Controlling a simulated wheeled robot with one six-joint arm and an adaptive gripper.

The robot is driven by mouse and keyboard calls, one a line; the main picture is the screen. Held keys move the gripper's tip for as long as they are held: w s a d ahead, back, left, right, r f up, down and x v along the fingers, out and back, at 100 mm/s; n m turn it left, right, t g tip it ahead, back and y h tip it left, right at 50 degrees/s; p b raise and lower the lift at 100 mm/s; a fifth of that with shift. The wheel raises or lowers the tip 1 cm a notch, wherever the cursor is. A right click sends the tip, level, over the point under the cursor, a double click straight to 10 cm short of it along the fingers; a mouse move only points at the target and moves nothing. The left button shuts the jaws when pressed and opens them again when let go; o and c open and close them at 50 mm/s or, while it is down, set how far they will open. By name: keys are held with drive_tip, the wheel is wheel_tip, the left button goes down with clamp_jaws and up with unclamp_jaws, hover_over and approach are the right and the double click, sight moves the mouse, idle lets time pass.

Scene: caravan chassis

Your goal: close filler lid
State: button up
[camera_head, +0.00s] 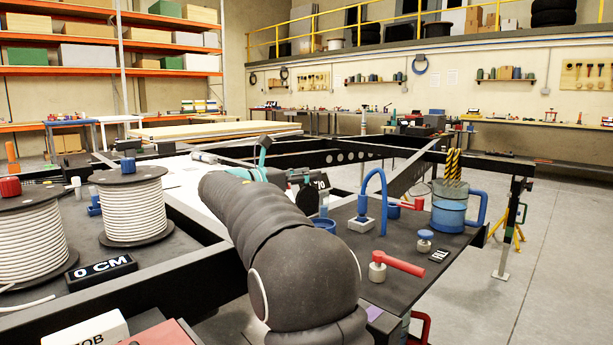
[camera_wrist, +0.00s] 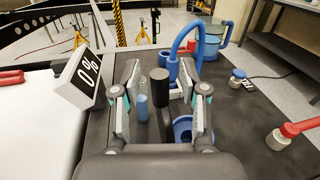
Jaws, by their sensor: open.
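In the wrist view, my gripper (camera_wrist: 160,76) is open over the dark deck. A dark upright cylinder (camera_wrist: 160,86) shows between its fingers; I cannot tell whether they touch it. A blue round ring with a dark middle (camera_wrist: 182,130) sits low in the wrist view, close to the right finger and partly hidden by my gripper. I cannot tell for sure which part is the filler lid. A label reading FILL (camera_wrist: 249,85) lies beside a small blue-capped fitting (camera_wrist: 238,76), which also shows in the head view (camera_head: 424,238). My arm hides most of my gripper in the head view.
A clear tube with blue liquid (camera_wrist: 142,108) stands by the left finger. A 0% display (camera_wrist: 84,80) is to the left. A bent blue pipe (camera_head: 380,190), a blue jug (camera_head: 450,208) and a red-handled valve (camera_head: 395,263) stand on the deck.

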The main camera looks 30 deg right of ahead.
clamp_jaws()
drive_tip(key=shift+d, duration=0.1)
idle(0.3)
